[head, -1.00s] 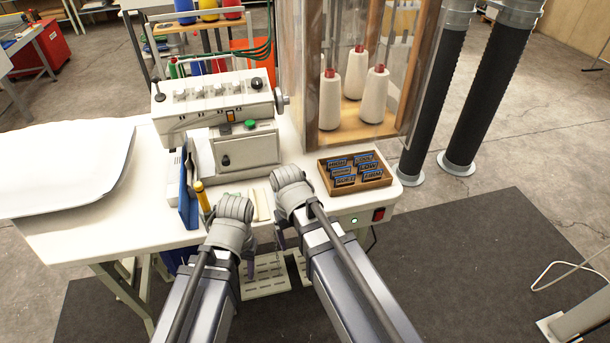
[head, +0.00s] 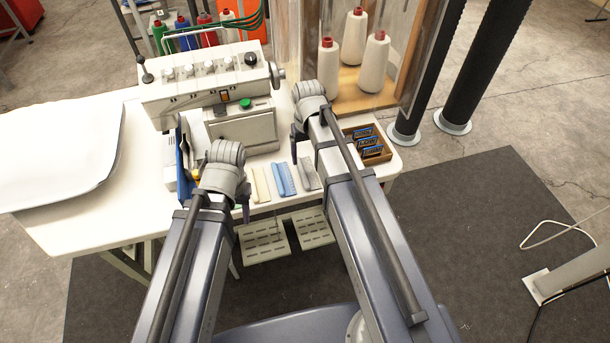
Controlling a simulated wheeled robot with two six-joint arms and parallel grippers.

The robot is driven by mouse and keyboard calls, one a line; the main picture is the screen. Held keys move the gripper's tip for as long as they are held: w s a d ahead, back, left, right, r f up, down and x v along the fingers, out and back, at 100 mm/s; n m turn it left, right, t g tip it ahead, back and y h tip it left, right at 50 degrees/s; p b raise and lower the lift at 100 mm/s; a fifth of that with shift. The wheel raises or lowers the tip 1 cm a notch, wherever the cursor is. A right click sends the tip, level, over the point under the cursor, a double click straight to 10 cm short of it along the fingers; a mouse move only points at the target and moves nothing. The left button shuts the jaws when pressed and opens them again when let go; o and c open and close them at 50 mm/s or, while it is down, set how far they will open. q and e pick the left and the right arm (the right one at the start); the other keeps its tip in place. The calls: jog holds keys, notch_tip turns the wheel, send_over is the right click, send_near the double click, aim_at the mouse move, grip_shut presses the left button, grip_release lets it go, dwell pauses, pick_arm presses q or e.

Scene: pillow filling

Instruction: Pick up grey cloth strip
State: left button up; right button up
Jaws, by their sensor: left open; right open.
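The grey cloth strip (head: 308,175) lies on the white table, partly covered by my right arm. A blue strip (head: 283,179) and a cream strip (head: 261,185) lie to its left. My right gripper (head: 294,148) is open, just beyond the strips' far ends, apart from the grey strip as far as I can see; its fingers are partly hidden by its wrist. My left gripper (head: 244,211) is open and empty near the table's front edge, left of the cream strip.
A sewing machine (head: 240,130) stands behind the strips. A wooden tray of dark labelled pieces (head: 372,148) sits at right, partly behind my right arm. A white pillow (head: 60,150) lies at left. Cones of thread (head: 375,62) stand behind a clear panel.

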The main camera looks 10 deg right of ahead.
aim_at(307, 173)
jog(key=shift+s+f+b, duration=0.2)
jog(key=shift+f+b, duration=1.1)
jog(key=shift+f, duration=0.1)
jog(key=shift+s+f+b, duration=0.15)
jog(key=shift+f+b, duration=1.1)
jog(key=shift+f, duration=0.15)
jog(key=shift+r, duration=0.1)
jog(key=c, duration=1.1)
jog(key=shift+r, duration=0.1)
notch_tip(307, 173, up, 10)
jog(key=p, duration=1)
